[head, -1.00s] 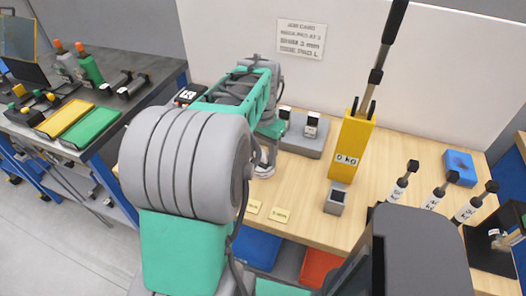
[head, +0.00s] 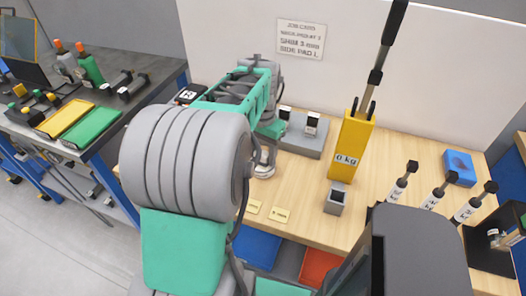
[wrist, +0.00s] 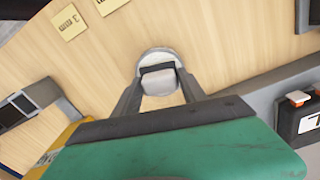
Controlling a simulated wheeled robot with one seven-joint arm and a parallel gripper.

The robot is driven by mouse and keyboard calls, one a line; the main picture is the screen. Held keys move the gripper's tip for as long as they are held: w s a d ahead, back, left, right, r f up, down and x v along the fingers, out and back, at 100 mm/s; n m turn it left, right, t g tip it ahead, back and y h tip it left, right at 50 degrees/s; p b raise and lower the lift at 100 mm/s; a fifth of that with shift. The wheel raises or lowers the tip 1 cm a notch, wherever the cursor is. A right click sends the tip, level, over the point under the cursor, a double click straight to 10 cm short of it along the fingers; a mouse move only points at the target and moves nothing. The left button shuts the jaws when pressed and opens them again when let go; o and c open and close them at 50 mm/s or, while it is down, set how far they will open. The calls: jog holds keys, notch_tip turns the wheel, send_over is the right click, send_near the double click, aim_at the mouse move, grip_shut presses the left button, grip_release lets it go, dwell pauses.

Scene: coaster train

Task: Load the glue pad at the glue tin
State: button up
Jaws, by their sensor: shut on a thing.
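My gripper (wrist: 160,88) is shut on a small pale grey block with a dark top edge, which looks like the glue pad (wrist: 161,82). The pad sits over the round, off-white glue tin (wrist: 147,56) in the wrist view, within its outline. I cannot tell whether the pad touches the inside of the tin. In the head view the glue tin (head: 264,170) shows as a small round white thing on the wooden bench, partly hidden by my arm. My gripper and the pad are mostly hidden there.
A yellow stand marked 0 kg (head: 350,148) and a grey open block (head: 335,203) stand right of the tin. A grey fixture (head: 303,142) is behind. Several black-topped tools and a blue block (head: 459,168) are farther right. Paper labels (wrist: 67,21) lie near the tin.

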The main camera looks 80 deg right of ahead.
aim_at(262, 151)
jog(key=shift+r+p, duration=2.45)
jog(key=shift+r, duration=1.1)
jog(key=shift+f, duration=0.1)
